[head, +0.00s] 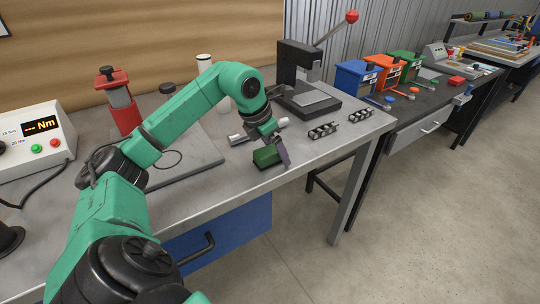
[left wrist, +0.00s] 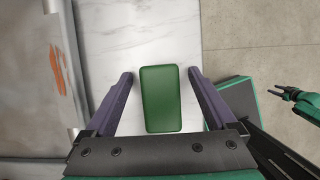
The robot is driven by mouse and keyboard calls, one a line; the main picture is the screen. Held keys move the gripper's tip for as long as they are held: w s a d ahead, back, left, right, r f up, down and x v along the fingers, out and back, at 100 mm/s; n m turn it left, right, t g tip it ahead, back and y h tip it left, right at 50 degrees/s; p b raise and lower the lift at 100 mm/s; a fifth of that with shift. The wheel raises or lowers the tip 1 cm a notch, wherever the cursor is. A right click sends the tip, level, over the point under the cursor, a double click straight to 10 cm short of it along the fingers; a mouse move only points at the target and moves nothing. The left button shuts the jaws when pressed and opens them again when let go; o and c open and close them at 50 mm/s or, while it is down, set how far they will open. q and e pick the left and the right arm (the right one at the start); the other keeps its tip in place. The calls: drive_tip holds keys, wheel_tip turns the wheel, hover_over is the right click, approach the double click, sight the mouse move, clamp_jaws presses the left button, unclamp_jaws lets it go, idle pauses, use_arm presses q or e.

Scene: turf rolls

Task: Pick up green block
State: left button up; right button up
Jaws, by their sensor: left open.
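A dark green block (head: 266,158) lies on the grey metal workbench near its front edge. In the left wrist view the green block (left wrist: 160,98) is a rounded rectangle between the fingers of my left gripper (left wrist: 160,76). The two purple-grey fingers are open, one along each side of the block, with a gap on both sides. In the head view my left gripper (head: 279,152) points down at the block and hides part of its right end.
Behind the block lies a silver cylindrical part (head: 258,131), with dark metal parts (head: 322,131) to the right. A black lever press (head: 305,95) stands at the back. A torque tester (head: 35,140) is at the left. The bench front edge is close to the block.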

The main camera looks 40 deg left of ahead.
use_arm(q)
drive_tip(key=shift+c, duration=1.2)
clamp_jaws()
wheel_tip(320, 180, up, 20)
drive_tip(key=p, duration=0.6)
